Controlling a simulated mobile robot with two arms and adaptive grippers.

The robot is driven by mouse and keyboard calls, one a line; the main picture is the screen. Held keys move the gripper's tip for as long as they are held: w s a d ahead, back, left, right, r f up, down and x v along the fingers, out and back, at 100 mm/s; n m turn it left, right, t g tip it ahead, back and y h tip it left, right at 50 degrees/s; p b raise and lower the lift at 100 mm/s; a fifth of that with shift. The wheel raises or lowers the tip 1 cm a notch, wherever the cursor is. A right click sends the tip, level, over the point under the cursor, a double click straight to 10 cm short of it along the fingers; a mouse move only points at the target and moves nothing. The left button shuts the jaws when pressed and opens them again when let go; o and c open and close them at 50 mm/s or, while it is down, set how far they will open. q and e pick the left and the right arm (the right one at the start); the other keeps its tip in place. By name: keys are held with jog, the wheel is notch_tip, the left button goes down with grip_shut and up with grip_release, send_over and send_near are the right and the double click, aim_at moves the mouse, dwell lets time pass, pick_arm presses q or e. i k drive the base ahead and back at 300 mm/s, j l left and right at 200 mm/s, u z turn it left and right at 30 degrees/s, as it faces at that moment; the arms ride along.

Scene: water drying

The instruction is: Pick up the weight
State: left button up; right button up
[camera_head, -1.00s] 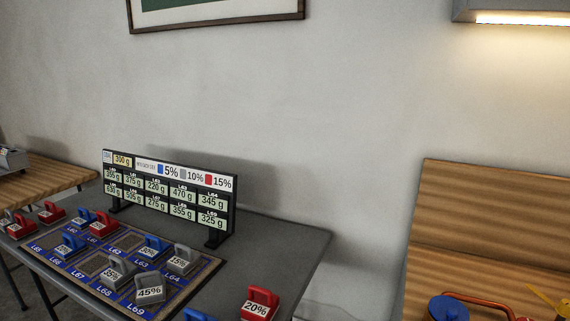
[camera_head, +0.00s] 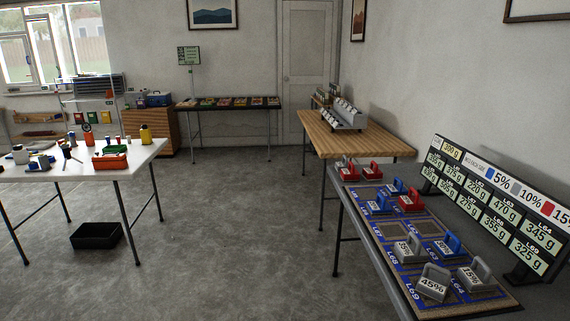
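Several weights with loop handles stand on the table at the right. A grey weight marked 45% (camera_head: 433,288) is nearest, with a grey weight marked 15% (camera_head: 477,277) to its right. Another grey weight (camera_head: 408,250) and a blue weight (camera_head: 447,247) stand behind them. Further back are more blue weights (camera_head: 378,206) and a red weight (camera_head: 411,203). Two red weights (camera_head: 348,173) and (camera_head: 371,172) stand at the table's far end. Neither of my grippers is in view.
A display board (camera_head: 490,205) with gram values stands along the table's right side. A wooden table (camera_head: 395,147) stands beyond it. A white table (camera_head: 140,158) with tools is at the left, with a black bin (camera_head: 96,236) below. The grey floor between is clear.

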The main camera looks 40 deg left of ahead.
aim_at(338, 165)
jog(key=u, duration=1.05)
jog(key=z, duration=0.3)
jog(key=i+j+z, duration=0.35)
jog(key=i, duration=0.2)
jog(key=i+j+z, duration=0.35)
jog(key=i+j, duration=0.15)
jog(key=j, duration=0.1)
